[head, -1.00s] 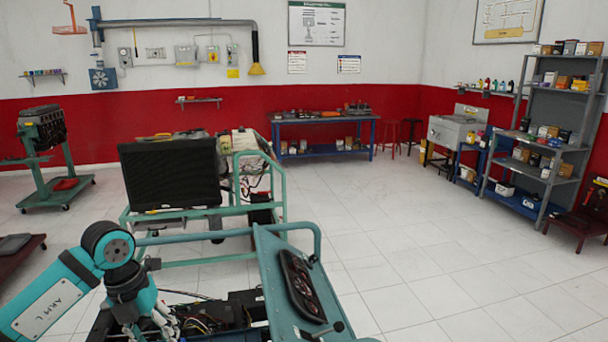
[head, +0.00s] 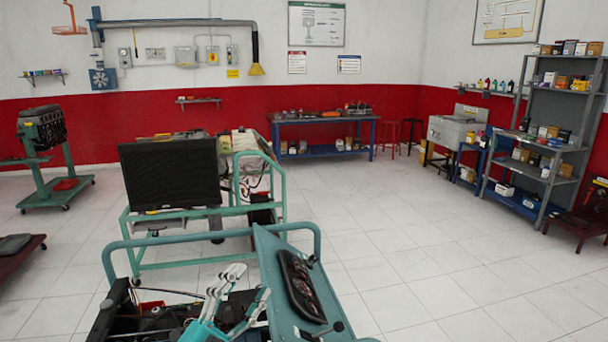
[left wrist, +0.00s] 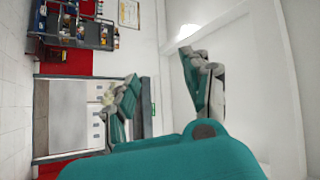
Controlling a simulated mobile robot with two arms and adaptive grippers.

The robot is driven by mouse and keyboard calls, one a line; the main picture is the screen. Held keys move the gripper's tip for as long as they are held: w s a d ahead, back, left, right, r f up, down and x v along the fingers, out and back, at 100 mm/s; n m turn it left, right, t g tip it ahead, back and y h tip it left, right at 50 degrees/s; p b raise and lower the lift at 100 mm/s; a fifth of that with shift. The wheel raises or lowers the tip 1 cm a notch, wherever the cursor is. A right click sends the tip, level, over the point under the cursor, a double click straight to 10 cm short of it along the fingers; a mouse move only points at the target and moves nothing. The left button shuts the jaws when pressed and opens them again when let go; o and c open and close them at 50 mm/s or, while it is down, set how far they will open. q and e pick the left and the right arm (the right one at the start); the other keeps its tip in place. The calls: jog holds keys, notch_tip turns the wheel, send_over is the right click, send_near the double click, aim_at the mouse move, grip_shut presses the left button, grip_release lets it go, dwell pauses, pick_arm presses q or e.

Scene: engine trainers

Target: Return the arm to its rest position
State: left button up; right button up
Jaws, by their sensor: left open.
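My left gripper (head: 252,281) is at the bottom middle of the head view, with its grey and teal fingers spread apart and nothing between them. It is in front of the teal trainer frame, over or beside the dark engine bay; the exact gap cannot be told. Its fingers also show in the left wrist view (left wrist: 160,85), apart and empty, with the room turned sideways behind them. Most of my left arm is out of the head view. My right gripper is in neither view.
A teal trainer with an instrument panel (head: 300,285) stands close in front. Behind it is another trainer with a black radiator (head: 170,174). A blue workbench (head: 325,121) and a grey shelf (head: 558,130) stand farther back. The white floor (head: 420,260) at right is open.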

pick_arm(q)
jog(key=s+a+f+n+g+y, duration=0.3)
jog(key=a+f+n+y, duration=0.35)
jog(key=f, duration=0.35)
jog(key=s+a+f+n+g+y, duration=0.35)
jog(key=a+f+n+y, duration=0.35)
jog(key=f, duration=0.3)
jog(key=s+d+f+n+g+h, duration=0.1)
jog(key=s+f+g, duration=0.45)
jog(key=s, duration=0.45)
jog(key=s+d+f+n+g, duration=0.15)
jog(key=s+f+g, duration=0.35)
jog(key=s, duration=0.5)
notch_tip(320, 180, down, 32)
jog(key=s+b, duration=0.1)
jog(key=b, duration=0.5)
jog(key=s+a+f+b, duration=0.1)
jog(key=s+f+b, duration=0.1)
jog(key=s+f, duration=0.6)
jog(key=s+a+f+g+b, duration=0.1)
jog(key=s+a+f+b, duration=0.1)
jog(key=s+f, duration=0.7)
notch_tip(320, 180, down, 4)
jog(key=shift+f+m, duration=0.1)
jog(key=shift+m, duration=0.3)
